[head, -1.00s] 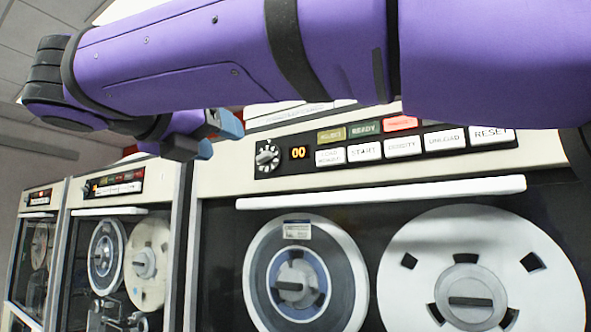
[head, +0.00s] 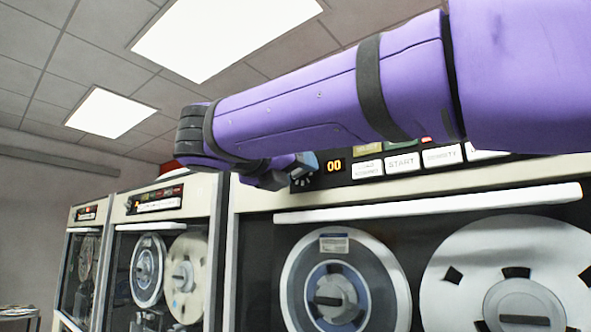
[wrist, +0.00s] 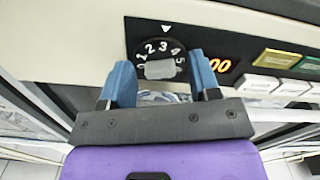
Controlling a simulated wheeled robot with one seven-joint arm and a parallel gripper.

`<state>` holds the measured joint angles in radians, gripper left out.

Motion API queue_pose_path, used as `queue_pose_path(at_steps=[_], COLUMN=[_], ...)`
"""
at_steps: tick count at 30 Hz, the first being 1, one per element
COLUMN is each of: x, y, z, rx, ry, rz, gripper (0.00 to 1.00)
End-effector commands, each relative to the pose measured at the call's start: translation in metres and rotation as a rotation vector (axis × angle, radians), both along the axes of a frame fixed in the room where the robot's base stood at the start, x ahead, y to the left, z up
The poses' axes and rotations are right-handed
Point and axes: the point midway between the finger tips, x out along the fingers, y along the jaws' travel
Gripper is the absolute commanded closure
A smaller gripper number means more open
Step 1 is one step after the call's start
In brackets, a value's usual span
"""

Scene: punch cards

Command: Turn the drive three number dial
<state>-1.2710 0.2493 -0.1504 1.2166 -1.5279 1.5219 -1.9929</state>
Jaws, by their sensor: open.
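The number dial (wrist: 145,57) is a round black disc with white numerals on the nearest drive's panel. A white triangle sits above it, with the 3 nearest to that mark. A grey grip bar (wrist: 160,69) crosses its lower part and looks level. My gripper (wrist: 159,63) has its two blue fingers apart, one on each side of the dial's lower half in the wrist view. I cannot tell whether they touch the bar. In the head view my gripper (head: 306,163) covers most of the dial (head: 303,182); only its lower edge shows.
An orange "00" display (head: 333,166) and white buttons (head: 402,163) lie right of the dial. A white ledge (head: 430,203) juts out below, above the tape reels (head: 335,290). Other drive cabinets (head: 170,205) stand at left.

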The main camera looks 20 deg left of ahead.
Motion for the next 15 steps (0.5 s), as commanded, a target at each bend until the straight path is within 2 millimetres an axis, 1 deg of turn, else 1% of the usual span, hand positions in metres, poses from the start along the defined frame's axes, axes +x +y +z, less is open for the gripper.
queue_pose_path(at_steps=[1,7,15], x=[-0.0001,-0.0002,-0.0002], y=[0.0,0.0001,0.0001], z=[0.0,0.0,0.0001], rx=[0.0,0.0,0.016], ry=[0.0,0.0,-0.007], rz=[0.0,0.0,0.0], gripper=[0.46,0.92,0.93])
